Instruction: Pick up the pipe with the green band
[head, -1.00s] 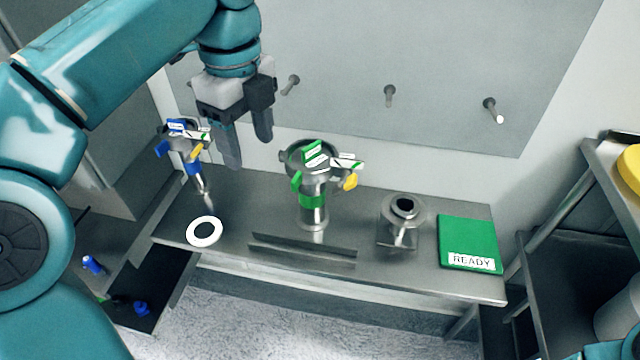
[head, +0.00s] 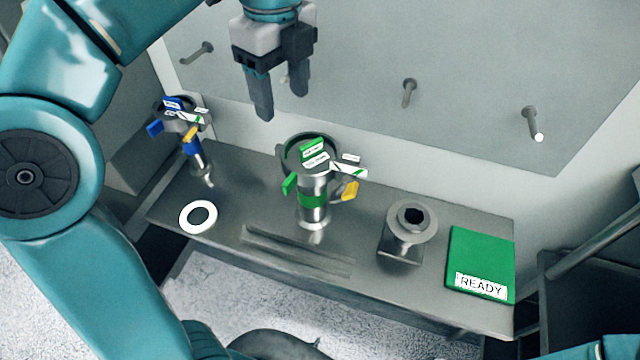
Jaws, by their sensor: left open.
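The pipe with the green band (head: 312,201) stands upright on the metal bench, with a clamped top bearing green and white tags, a green handle and a yellow knob. My left gripper (head: 283,114) hangs above and a little left of it in the picture, fingers pointing down, apart and empty. It does not touch the pipe. A similar pipe with a blue band (head: 194,148) stands at the bench's left end. My right gripper is not in view; only a bit of teal arm shows at the lower right.
The metal bench (head: 360,218) also carries a white ring (head: 198,217), low metal rails (head: 295,252), a flanged metal fitting (head: 412,222) and a green READY pad (head: 481,262). Pegs (head: 408,92) stick out of the wall panel behind. Shelving stands at the right.

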